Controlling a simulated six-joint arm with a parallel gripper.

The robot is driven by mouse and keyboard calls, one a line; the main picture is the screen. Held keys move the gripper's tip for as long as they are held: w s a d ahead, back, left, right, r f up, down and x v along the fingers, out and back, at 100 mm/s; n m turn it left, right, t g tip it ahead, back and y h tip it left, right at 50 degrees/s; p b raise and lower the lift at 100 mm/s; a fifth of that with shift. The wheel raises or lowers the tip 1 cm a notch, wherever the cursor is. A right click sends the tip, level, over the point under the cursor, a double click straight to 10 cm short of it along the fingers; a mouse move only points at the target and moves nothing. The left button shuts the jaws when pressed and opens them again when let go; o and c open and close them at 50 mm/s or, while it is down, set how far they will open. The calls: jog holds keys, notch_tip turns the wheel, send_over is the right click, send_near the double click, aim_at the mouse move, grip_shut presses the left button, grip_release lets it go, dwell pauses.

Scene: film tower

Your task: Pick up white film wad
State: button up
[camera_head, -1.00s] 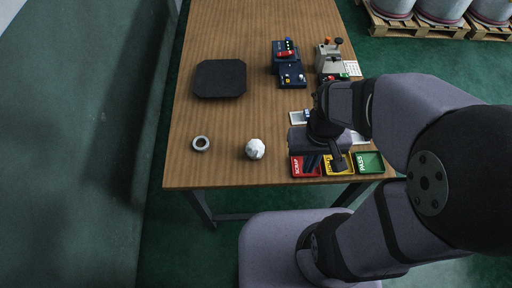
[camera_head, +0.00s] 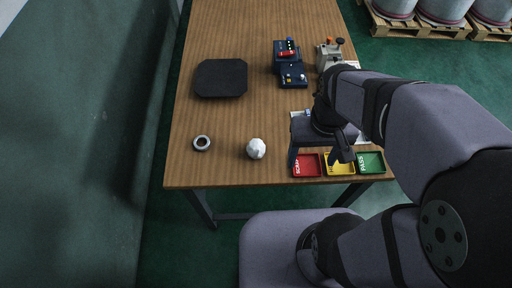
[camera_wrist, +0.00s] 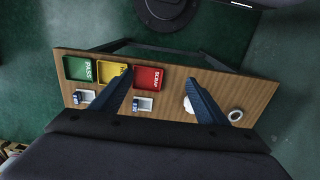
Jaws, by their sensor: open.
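The white film wad (camera_head: 256,148) is a crumpled ball on the wooden table near its front edge, left of the red tray. In the wrist view the wad (camera_wrist: 189,106) shows partly behind one finger. My gripper (camera_head: 316,160) is above the trays, right of the wad and apart from it.
Red SCRAP (camera_head: 306,166), yellow (camera_head: 339,165) and green PASS (camera_head: 370,162) trays line the front right edge. A grey ring (camera_head: 201,143) lies left of the wad. A black pad (camera_head: 221,78) and a blue device (camera_head: 289,64) stand farther back. The table's middle is clear.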

jog(key=r, duration=0.2)
jog(key=n+t+h+p, duration=0.2)
jog(key=n+t+h, duration=0.7)
jog(key=n, duration=1.5)
send_over(248, 151)
jog(key=s+a, duration=0.3)
jog(key=g+h, duration=0.3)
jog(key=shift+t, duration=0.3)
jog(key=f, duration=1.6)
jog(key=shift+w+a+f, duration=0.15)
jog(key=shift+w+f, duration=0.1)
jog(key=shift+w, duration=0.05)
jog(key=shift+f, duration=0.45)
jog(key=shift+w+d+f, duration=0.1)
jog(key=shift+w+d, duration=0.15)
jog(key=shift+d, duration=0.25)
jog(key=shift+w+d+f+p, duration=0.25)
jog(key=shift+d+f+p, duration=0.05)
jog(key=shift+d+p, duration=0.1)
jog(key=shift+w+d+p, duration=0.3)
jog(key=shift+d+p, duration=0.1)
jog(key=shift+p, duration=0.05)
jog(key=shift+p+x, duration=1)
jog(key=shift+x, duration=1.1)
jog(key=shift+w+a+f, duration=0.1)
jog(key=shift+a+f, duration=0.05)
jog(key=shift+f, duration=0.05)
